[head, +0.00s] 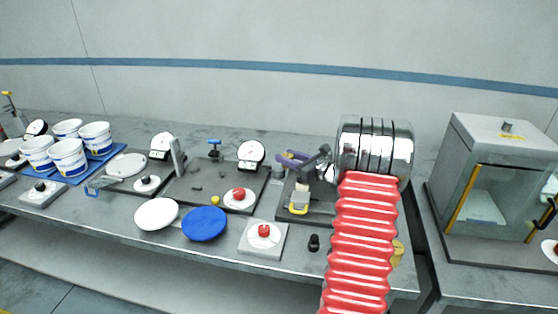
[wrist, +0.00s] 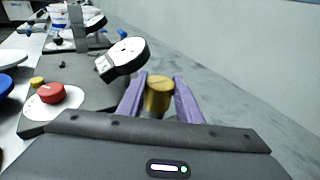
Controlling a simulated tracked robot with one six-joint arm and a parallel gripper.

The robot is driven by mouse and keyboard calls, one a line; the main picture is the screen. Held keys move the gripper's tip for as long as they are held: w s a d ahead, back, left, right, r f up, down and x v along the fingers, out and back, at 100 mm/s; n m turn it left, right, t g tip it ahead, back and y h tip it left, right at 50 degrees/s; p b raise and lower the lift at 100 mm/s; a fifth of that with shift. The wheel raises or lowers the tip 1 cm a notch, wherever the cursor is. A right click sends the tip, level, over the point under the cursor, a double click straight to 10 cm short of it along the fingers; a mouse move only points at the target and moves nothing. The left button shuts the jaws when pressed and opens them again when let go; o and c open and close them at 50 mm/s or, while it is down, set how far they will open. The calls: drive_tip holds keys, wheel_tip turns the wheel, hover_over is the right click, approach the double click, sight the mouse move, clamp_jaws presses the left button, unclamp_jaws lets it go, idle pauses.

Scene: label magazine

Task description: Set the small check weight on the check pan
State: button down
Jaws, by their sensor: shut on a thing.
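My gripper (wrist: 160,88) has purple fingers closed on the sides of a short brass cylinder (wrist: 159,96), which looks like the small check weight. In the head view my gripper (head: 290,158) is above the back of the bench, left of my silver arm housing; the weight cannot be made out there. I cannot tell for sure which surface is the check pan. A round white pan (head: 126,165) sits on a dark base with a dial at the left. Another pale surface (head: 487,208) shows inside the glass-fronted cabinet at the right.
A dial gauge (wrist: 122,60) stands close left of my fingers. Red knobs on white discs show on a dark plate (wrist: 52,93) and on a grey block (head: 264,236). White (head: 156,213) and blue (head: 204,224) discs lie at the front edge. White tubs (head: 68,157) stand far left.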

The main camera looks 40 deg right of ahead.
sight(279, 168)
drive_tip(key=shift+w+f, duration=0.1)
drive_tip(key=shift+w, duration=0.3)
drive_tip(key=w+f, duration=0.2)
drive_tip(key=w, duration=0.1)
drive_tip(key=shift+w+a, duration=0.1)
drive_tip(key=shift+a, duration=0.05)
drive_tip(key=shift+w+f, duration=0.4)
drive_tip(key=c, duration=1.3)
unclamp_jaws()
drive_tip(key=shift+f, duration=0.15)
drive_tip(key=shift+o, duration=0.2)
drive_tip(key=s, duration=0.4)
drive_tip(key=s+r, duration=0.1)
drive_tip(key=s, duration=0.3)
drive_tip(key=s+r, duration=0.1)
drive_tip(key=s, duration=0.3)
drive_tip(key=shift+d, duration=0.35)
